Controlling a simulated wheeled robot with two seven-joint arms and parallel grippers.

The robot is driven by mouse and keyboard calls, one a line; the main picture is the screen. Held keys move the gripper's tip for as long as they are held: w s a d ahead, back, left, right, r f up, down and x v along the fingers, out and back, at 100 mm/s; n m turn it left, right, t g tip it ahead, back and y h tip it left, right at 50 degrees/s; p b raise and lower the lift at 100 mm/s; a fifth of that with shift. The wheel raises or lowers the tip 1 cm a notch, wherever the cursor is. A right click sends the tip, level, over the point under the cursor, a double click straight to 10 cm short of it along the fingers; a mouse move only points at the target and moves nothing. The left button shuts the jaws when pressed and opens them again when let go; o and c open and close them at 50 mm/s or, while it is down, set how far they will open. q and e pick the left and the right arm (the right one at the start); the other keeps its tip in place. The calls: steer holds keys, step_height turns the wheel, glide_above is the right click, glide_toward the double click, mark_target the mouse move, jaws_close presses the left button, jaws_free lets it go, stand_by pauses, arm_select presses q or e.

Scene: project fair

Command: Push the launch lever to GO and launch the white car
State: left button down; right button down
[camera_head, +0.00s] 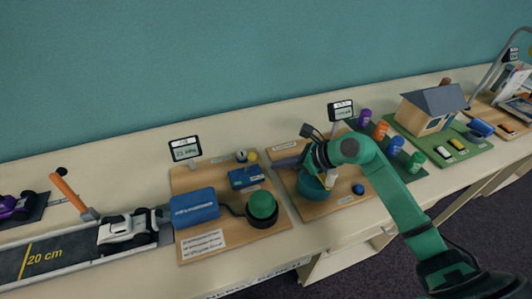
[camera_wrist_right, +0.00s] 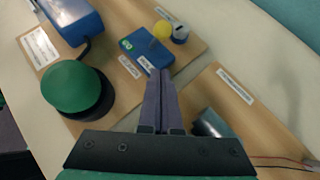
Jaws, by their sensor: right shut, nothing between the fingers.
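The white car (camera_head: 125,228) sits on the dark track (camera_head: 62,252) at the left of the head view, at the track's right end. The launch lever (camera_head: 68,191) has an orange handle, tilted up and to the left, just behind the car. Any GO marking is too small to read. My right gripper (camera_head: 282,162) is shut and empty, over the boards at mid-table, well right of the car and lever. Its closed fingers also show in the right wrist view (camera_wrist_right: 161,80), pointing towards a small blue box. My left gripper is not in view.
A blue box (camera_head: 194,207), a green dome button (camera_head: 262,205) and a small blue box (camera_wrist_right: 148,50) with a yellow bulb stand on a wooden board between gripper and car. A sign (camera_head: 184,149) stands behind. Coloured cylinders and a model house (camera_head: 433,108) are at right.

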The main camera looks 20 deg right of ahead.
mark_target(249, 163)
steer(key=w+a, duration=0.1)
steer(key=a+p, duration=0.1)
steer(key=w+a+p, duration=0.1)
steer(key=shift+w+r, duration=0.25)
steer(key=shift+w, duration=0.1)
steer(key=shift+w+a+f, duration=0.1)
steer(key=shift+a, duration=0.1)
